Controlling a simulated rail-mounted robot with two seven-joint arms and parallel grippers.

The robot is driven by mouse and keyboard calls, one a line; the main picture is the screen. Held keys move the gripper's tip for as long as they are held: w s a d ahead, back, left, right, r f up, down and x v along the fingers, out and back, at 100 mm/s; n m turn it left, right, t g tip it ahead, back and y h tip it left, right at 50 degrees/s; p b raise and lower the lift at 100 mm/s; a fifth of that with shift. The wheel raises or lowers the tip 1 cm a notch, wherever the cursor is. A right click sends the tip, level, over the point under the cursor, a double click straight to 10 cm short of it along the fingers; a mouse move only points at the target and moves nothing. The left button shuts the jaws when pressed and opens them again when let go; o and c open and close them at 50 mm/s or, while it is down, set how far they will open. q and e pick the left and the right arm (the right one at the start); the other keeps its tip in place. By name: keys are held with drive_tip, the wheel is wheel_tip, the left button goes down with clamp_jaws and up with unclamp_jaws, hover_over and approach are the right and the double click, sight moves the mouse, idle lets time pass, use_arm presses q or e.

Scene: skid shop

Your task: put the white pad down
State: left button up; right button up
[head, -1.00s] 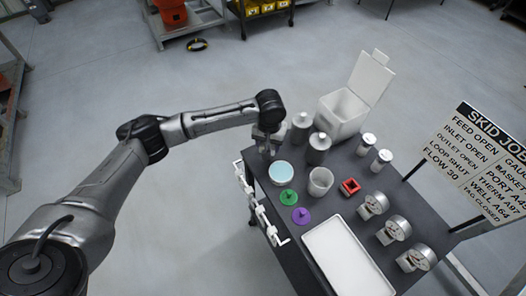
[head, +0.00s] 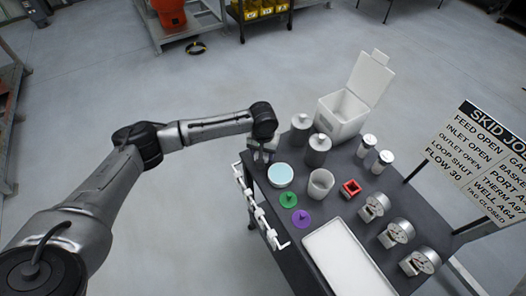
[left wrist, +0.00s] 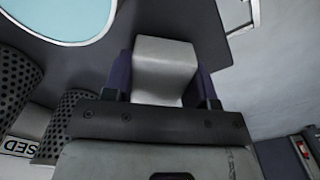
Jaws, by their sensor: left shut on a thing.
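The white pad (left wrist: 165,68) is a pale block between the two dark purple fingers of my left gripper (left wrist: 160,85) in the left wrist view. The fingers are shut on it. In the head view my left gripper (head: 261,158) points down at the far left corner of the dark table (head: 262,185), beside the pale blue round dish (head: 280,175). The pad is too small there to make out clearly. Whether it touches the tabletop I cannot tell. My right gripper is not in view.
Grey canisters (head: 317,150) and an open-lidded white bin (head: 342,113) stand right of the gripper. Green (head: 288,199) and purple (head: 301,218) discs, a grey cup (head: 320,184), gauges and a white tray (head: 345,258) lie nearer. A white rack (head: 262,215) lines the left edge.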

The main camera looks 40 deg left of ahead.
use_arm(q)
drive_tip(key=shift+f, duration=0.2)
drive_tip(key=shift+f+p, duration=0.15)
drive_tip(key=shift+p, duration=0.15)
drive_tip(key=o, duration=1.1)
drive_tip(key=shift+r+b, duration=0.25)
drive_tip(key=shift+b, duration=0.3)
wheel_tip(320, 180, up, 10)
drive_tip(key=p, duration=0.3)
drive_tip(key=shift+r, duration=1.1)
